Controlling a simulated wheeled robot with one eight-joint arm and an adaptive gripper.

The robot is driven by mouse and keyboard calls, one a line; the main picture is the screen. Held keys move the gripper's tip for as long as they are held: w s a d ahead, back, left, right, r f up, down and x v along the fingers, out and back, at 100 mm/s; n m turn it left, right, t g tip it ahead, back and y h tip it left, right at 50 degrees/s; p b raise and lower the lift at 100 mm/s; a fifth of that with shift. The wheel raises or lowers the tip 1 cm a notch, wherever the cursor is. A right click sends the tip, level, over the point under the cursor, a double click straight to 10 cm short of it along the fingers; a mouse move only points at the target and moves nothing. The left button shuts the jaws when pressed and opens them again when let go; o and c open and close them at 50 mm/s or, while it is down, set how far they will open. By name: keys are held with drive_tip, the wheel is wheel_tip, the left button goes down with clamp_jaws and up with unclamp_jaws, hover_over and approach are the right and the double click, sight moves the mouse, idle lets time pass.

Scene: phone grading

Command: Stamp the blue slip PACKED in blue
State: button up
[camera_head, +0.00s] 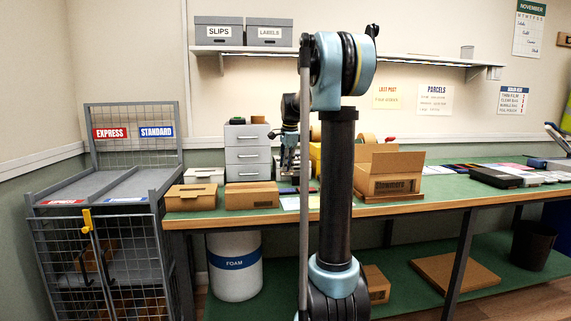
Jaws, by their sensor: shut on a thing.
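My gripper (288,158) is at the middle of the bench, to the left of my upright arm link and in front of the grey drawer unit. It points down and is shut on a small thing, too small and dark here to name. Small dark and blue flat items (290,190) lie on the green bench top below it, partly hidden by my arm. I cannot tell whether one of them is the blue slip or an ink pad. No stamp mark can be read from here.
The bench (440,191) carries two brown cartons (190,198) (252,196) at left, grey drawers (248,156), and an open carton (391,176) right of my arm. Dark flat items (495,177) lie farther right. A wire cage cart (100,205) stands left of the bench.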

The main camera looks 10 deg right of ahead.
drive_tip(key=shift+w+a+f, duration=0.15)
drive_tip(key=shift+w, duration=0.1)
drive_tip(key=shift+f, duration=0.3)
drive_tip(key=shift+s+x, duration=0.2)
drive_tip(key=shift+x, duration=0.65)
drive_tip(key=shift+s+x, duration=0.15)
drive_tip(key=shift+x, duration=0.65)
drive_tip(key=shift+s+x, duration=0.2)
drive_tip(key=shift+x, duration=0.65)
drive_tip(key=shift+d+f, duration=0.25)
drive_tip(key=shift+f, duration=0.3)
drive_tip(key=shift+w+v, duration=0.25)
drive_tip(key=shift+v, duration=0.9)
drive_tip(key=shift+w+v, duration=0.25)
drive_tip(key=shift+v, duration=0.85)
drive_tip(key=shift+w+v, duration=0.25)
drive_tip(key=shift+v, duration=0.9)
drive_tip(key=shift+s+a+r, duration=0.1)
drive_tip(key=shift+a+r, duration=0.05)
drive_tip(key=shift+a, duration=0.05)
